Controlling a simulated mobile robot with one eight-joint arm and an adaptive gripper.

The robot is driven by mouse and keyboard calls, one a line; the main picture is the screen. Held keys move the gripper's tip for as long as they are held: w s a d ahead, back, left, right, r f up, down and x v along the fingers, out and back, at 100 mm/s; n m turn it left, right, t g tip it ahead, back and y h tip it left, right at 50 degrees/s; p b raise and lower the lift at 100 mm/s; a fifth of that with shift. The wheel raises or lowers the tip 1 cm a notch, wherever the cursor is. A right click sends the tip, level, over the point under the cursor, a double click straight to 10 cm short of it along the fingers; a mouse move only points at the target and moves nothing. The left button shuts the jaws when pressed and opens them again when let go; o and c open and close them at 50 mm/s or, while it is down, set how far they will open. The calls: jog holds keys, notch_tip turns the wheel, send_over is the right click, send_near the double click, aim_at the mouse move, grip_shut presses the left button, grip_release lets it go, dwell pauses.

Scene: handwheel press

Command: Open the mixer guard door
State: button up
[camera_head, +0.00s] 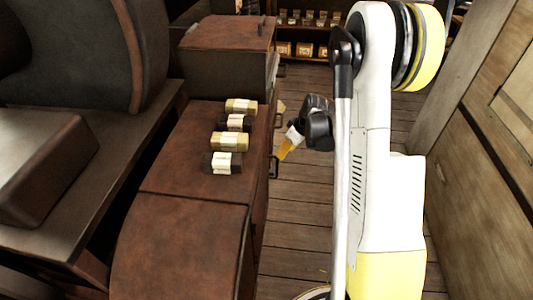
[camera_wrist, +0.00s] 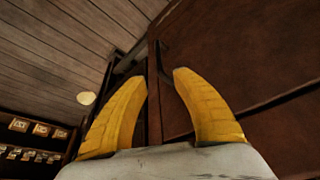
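A long brown cabinet (camera_head: 150,170) stands left of my arm, with dark handles on its right side. One handle (camera_head: 274,167) is close to my gripper (camera_head: 284,153), and another handle (camera_head: 279,119) is farther back. I cannot tell for sure which panel is the mixer guard door. In the wrist view my gripper (camera_wrist: 161,77) has its two yellow fingers spread apart, with nothing gripped between them. A brown panel (camera_wrist: 235,50) fills the right side there, and a dark bar (camera_wrist: 164,52) shows beyond the fingertips. Whether the fingers touch a handle is unclear.
Several small labelled boxes (camera_head: 230,140) stand in a row on the cabinet top. A raised brown box (camera_head: 228,33) is behind them. Shelves with jars (camera_head: 305,48) are at the back. The plank floor (camera_head: 300,215) is clear; a wooden wall (camera_head: 480,150) is at right.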

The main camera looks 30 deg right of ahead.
jog(key=b, duration=0.5)
send_over(276, 176)
jog(key=f, duration=1)
jog(key=shift+w+d+f, duration=0.15)
jog(key=shift+w+d, duration=0.05)
jog(key=shift+c, duration=0.5)
grip_shut()
